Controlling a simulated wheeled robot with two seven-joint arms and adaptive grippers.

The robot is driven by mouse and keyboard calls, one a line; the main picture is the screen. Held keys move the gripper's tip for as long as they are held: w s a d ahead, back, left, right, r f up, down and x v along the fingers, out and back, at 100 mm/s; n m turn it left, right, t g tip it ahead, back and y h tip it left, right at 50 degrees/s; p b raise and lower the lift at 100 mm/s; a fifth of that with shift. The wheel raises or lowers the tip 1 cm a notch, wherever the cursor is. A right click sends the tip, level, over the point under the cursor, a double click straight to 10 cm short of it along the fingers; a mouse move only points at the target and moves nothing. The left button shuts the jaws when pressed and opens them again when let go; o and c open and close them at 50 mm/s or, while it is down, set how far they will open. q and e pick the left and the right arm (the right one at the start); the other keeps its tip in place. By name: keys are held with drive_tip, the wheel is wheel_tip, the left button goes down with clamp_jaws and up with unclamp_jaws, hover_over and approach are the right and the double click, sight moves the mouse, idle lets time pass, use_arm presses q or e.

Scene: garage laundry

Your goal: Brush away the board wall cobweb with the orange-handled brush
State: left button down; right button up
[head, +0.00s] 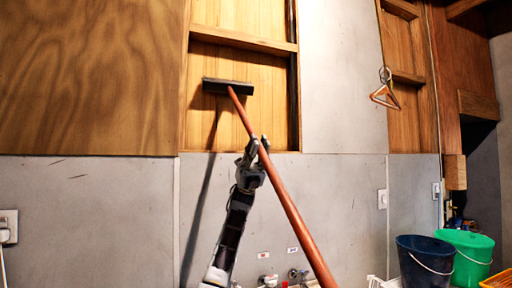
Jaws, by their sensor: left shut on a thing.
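The orange-handled brush (290,213) runs from the bottom of the head view up and left to its dark, wide head (222,87). The brush head is in front of the wooden board recess in the wall, below a horizontal wooden rail; I cannot tell whether it touches the boards. My left gripper (262,148) is shut on the handle, partway along it below the head. I cannot make out a cobweb on the board wall (265,95). My right gripper is not in view.
A large wood panel (90,75) is at left above grey wall sheets. A wooden hanger (384,94) hangs at right. A dark blue bucket (424,262), a green bucket (468,257) and an orange basket (497,280) stand lower right. Taps (297,274) show at the bottom.

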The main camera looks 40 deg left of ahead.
use_arm(q)
drive_tip(key=shift+g, duration=0.3)
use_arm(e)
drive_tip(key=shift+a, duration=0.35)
use_arm(q)
drive_tip(key=shift+s+a, duration=0.1)
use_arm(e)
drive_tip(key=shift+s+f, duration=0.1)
use_arm(q)
drive_tip(key=shift+s, duration=0.1)
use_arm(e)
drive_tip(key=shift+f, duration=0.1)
use_arm(q)
drive_tip(key=shift+s+a+b, duration=0.3)
drive_tip(key=shift+s+b, duration=0.2)
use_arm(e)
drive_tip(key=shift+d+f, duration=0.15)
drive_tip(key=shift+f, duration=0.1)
use_arm(q)
drive_tip(key=shift+r, duration=0.1)
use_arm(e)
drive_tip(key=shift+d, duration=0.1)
use_arm(q)
drive_tip(key=shift+d, duration=0.1)
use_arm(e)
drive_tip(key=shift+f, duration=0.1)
